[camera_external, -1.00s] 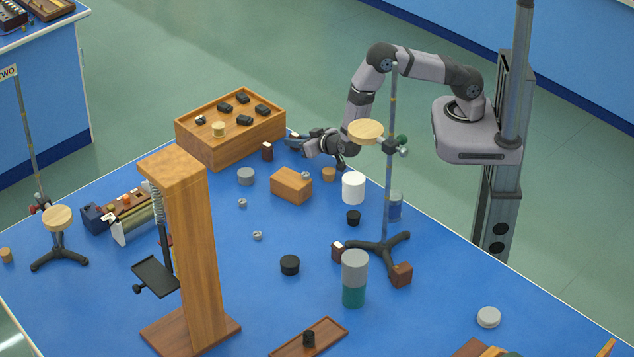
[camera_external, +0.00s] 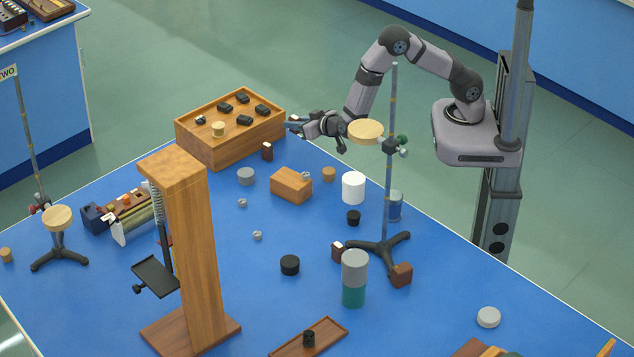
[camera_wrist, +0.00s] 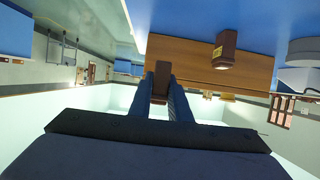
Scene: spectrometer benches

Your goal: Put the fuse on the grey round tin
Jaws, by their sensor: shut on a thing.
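My gripper (camera_external: 292,122) is raised beside the right end of the wooden box. In the wrist view its fingers (camera_wrist: 161,95) are shut on a small dark brown block (camera_wrist: 161,78), which looks like the fuse. The held block is too small to make out in the external view. A grey round tin (camera_external: 246,176) stands on the blue table, below and left of my gripper. A paler, flat grey round thing (camera_external: 488,317) lies at the front right; I cannot tell for certain which of the two is the tin.
The wooden box (camera_external: 230,140) holds several black parts. A brown labelled block (camera_external: 267,152) stands beside it. A wooden block (camera_external: 291,187), a white cylinder (camera_external: 353,188) and a tall stand with a round plate (camera_external: 366,132) are nearby.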

